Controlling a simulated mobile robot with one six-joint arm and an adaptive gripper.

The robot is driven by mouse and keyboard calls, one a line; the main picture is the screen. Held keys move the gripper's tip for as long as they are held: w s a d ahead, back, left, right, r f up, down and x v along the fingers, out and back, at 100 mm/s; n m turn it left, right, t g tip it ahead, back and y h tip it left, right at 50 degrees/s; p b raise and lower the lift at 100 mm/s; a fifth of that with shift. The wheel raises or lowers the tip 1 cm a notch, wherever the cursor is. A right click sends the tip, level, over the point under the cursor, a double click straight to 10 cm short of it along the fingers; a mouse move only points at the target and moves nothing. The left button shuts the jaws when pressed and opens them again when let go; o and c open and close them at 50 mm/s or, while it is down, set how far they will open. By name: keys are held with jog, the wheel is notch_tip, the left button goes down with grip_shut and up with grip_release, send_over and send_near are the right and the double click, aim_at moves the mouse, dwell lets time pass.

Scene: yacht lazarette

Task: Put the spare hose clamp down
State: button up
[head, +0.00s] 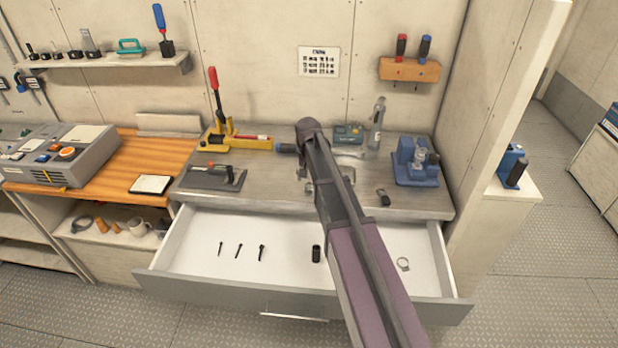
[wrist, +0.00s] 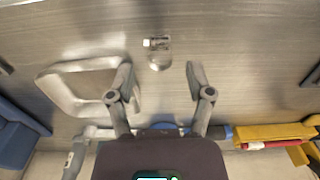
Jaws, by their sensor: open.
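A thin metal ring (head: 403,264) that looks like a hose clamp lies on the white floor of the open drawer (head: 190,252), toward its right end. I cannot tell whether it is the spare one. My gripper (wrist: 160,80) is open over the metal workbench top (wrist: 240,60), with nothing between its fingers. In the wrist view, a small shiny metal piece with a pale block (wrist: 158,52) lies on the bench just beyond the fingertips; I cannot tell what it is. In the head view my arm hides part of the drawer and bench.
The drawer also holds several dark bolts (head: 239,250) and a black piece (head: 316,254). On the bench stand a yellow tool with a red handle (head: 222,135) and a blue vise-like device (head: 414,163). A grey loop-shaped part (wrist: 60,72) lies beside my gripper.

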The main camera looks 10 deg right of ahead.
aim_at(308, 188)
notch_tip(308, 188, up, 8)
jog(key=p, duration=0.7)
dwell(0.7)
jog(key=s+n, duration=0.3)
jog(key=s, duration=2.1)
jog(key=shift+s+a+n, duration=0.2)
jog(key=shift+a+n, duration=0.1)
jog(key=shift+a, duration=0.05)
